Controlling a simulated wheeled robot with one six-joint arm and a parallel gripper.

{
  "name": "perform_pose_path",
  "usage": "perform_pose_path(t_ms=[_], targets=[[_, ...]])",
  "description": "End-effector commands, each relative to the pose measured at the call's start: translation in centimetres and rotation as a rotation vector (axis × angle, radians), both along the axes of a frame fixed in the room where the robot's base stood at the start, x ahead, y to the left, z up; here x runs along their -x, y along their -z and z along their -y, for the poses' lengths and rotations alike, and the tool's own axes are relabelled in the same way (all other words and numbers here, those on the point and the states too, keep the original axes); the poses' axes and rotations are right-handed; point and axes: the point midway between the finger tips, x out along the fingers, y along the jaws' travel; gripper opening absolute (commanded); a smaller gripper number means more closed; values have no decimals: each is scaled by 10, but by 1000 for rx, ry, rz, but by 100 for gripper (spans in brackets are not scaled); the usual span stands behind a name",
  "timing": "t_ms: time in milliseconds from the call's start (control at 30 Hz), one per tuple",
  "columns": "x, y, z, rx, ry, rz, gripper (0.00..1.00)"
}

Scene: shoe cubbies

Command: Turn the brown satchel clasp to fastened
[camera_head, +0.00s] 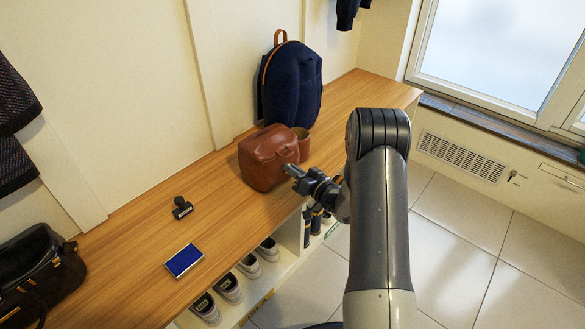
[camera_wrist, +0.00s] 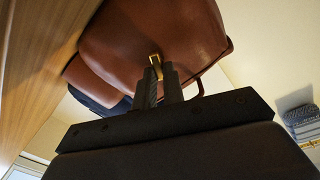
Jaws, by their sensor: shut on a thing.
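The brown satchel (camera_head: 262,160) stands on the wooden bench top, in front of a navy backpack. In the wrist view the satchel (camera_wrist: 135,35) fills the upper middle, with its small brass clasp (camera_wrist: 155,60) on the front face. My gripper (camera_head: 290,170) reaches the satchel's front from the right in the head view. In the wrist view the gripper's fingers (camera_wrist: 158,78) are shut on the clasp. The fingers hide the clasp's lower part, and I cannot tell from its angle whether it is fastened.
A dark stamp (camera_head: 181,207), a blue pad (camera_head: 184,260) and a black bag (camera_head: 38,275) are further left. Shoes (camera_head: 228,288) sit in cubbies below. Tiled floor (camera_head: 450,250) is clear at right.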

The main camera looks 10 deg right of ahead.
Motion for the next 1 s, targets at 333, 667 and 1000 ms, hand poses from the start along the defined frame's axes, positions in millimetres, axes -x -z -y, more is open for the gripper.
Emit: perform_pose_path(t_ms=[333,667,1000], targets=[[-1,0,2,-284,1,-171,0],[-2,3,4,-552,1,-332,0],[-2,6,4,-795,2,-478,0]])
